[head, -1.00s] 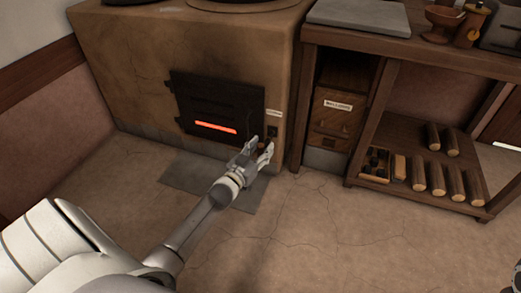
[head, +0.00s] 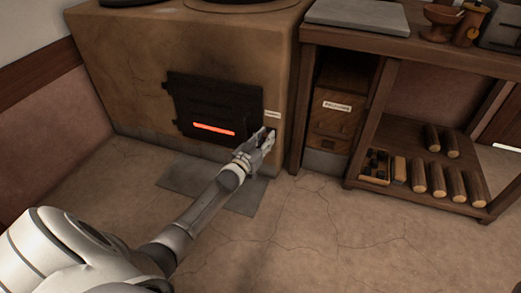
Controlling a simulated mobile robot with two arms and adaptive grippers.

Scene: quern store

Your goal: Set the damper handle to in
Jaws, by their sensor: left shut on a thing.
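The damper handle is on the front of the clay stove (head: 150,55), right of the black fire door (head: 215,105) and below a small pale label (head: 271,114). It is mostly hidden behind my left gripper, so I cannot tell its setting. My left gripper (head: 266,138) reaches up to the stove's lower right front. Its fingers are shut on the damper handle. My right gripper is not in view.
A red glow shows in the fire door's slot. A wooden bench (head: 350,40) stands close on the right, with a labelled drawer box (head: 335,112) and several logs (head: 437,177) below. A grey floor plate (head: 200,183) lies before the stove. The floor in front is clear.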

